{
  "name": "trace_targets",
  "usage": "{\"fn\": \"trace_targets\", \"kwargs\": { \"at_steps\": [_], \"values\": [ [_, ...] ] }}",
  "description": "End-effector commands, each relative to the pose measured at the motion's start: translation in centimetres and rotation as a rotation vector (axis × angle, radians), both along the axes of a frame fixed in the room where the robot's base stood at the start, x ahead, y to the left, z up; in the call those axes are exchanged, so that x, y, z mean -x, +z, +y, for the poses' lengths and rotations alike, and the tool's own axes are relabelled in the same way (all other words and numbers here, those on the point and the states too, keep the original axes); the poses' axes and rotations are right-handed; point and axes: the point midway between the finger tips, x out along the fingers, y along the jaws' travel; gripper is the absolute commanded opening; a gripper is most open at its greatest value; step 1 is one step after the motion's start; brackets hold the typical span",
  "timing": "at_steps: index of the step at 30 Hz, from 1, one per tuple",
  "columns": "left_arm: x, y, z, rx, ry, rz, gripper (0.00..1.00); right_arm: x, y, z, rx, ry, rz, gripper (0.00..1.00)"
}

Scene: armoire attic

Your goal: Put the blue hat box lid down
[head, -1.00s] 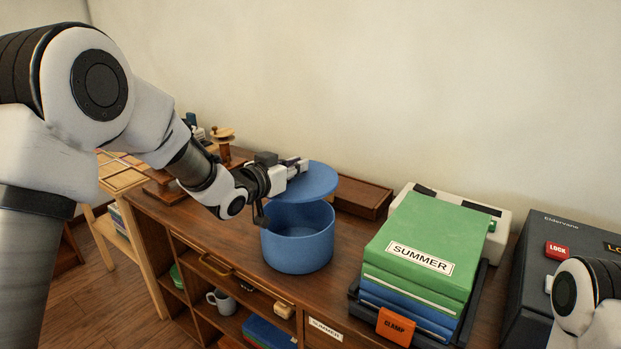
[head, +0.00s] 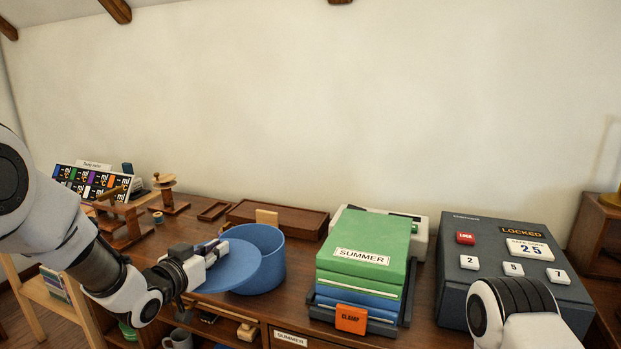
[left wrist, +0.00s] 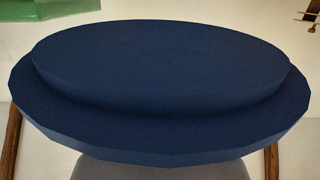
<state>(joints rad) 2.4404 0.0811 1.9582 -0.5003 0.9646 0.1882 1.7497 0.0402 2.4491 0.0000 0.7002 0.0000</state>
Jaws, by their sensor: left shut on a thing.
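The blue hat box lid (head: 230,268) is a round disc held at its edge by my left gripper (head: 213,252), which is shut on it. In the head view the lid is tilted toward me, in front of the open blue hat box (head: 268,262), and hides part of its left side. The hat box stands on the wooden counter. In the left wrist view the lid (left wrist: 160,75) fills most of the picture, and the fingers are hidden. My right arm shows at the lower right, but its gripper is out of view.
A stack of green and blue folders marked SUMMER (head: 362,250) stands right of the hat box. A dark lock box (head: 490,238) is farther right. A shallow wooden tray (head: 300,218) lies behind. Wooden spool stands (head: 168,195) are at the back left.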

Motion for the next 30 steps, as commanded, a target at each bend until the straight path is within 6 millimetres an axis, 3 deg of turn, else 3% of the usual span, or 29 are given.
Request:
{"fn": "trace_targets", "kwargs": {
  "at_steps": [9, 19, 30],
  "values": [
    [5.6, -6.4, -0.4, 0.009, 0.017, 0.005, 0.00, 0.0, 0.0, 0.0, 0.000, 0.000, 0.001, 0.40],
    [11.4, -10.4, 0.0, -0.017, 0.063, 0.001, 0.00, 0.0, 0.0, 0.0, 0.000, 0.000, 0.001, 0.40],
    [9.7, -8.8, 0.5, -0.030, 0.200, 0.013, 0.00, 0.0, 6.4, 0.0, 0.000, 0.000, 0.001, 0.40]
  ]
}}
